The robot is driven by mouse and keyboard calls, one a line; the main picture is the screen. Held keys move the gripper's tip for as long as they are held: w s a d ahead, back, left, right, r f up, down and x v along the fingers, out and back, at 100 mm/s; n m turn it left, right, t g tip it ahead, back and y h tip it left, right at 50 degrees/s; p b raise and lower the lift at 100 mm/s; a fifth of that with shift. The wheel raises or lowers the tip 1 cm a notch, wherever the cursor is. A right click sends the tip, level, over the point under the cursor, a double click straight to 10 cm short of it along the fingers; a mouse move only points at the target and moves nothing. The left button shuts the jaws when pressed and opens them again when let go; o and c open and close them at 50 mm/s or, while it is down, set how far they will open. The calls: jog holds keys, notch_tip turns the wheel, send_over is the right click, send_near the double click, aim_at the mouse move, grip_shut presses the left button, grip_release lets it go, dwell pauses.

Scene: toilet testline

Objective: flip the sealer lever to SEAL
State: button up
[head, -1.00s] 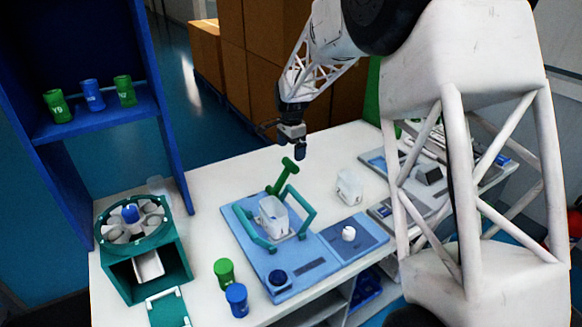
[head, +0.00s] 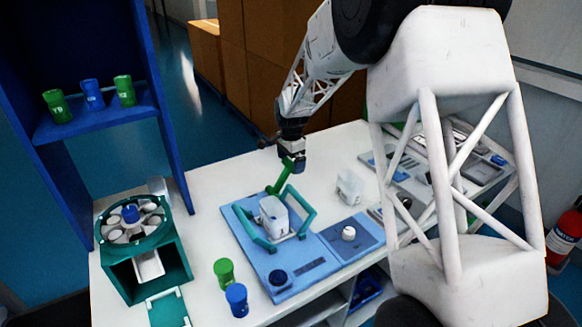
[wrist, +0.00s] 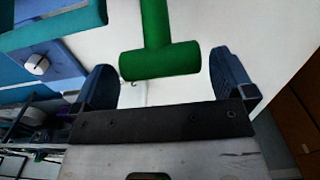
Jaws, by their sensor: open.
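The sealer is a blue base plate (head: 262,262) on the white bench, with a teal frame (head: 303,212) around a white toilet-shaped piece (head: 273,215). Its green lever (head: 281,176) stands up at the back, tilted, with a T-shaped handle. My gripper (head: 293,160) is at the top of the lever and partly covers the handle. In the wrist view the green crossbar (wrist: 160,60) lies between the two blue fingertips of my gripper (wrist: 160,85), with gaps on both sides. The gripper is open. No SEAL marking is readable.
A blue pad with a white knob (head: 348,233) is right of the sealer, and a white piece (head: 350,186) stands behind it. Green (head: 224,271) and blue (head: 236,299) cups stand in front. A teal carousel machine (head: 140,245) is at the left.

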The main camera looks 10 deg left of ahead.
aim_at(282, 179)
jog(key=shift+f, duration=1.3)
jog(key=shift+c, duration=0.5)
jog(key=c, duration=1.1)
jog(key=shift+o, duration=0.2)
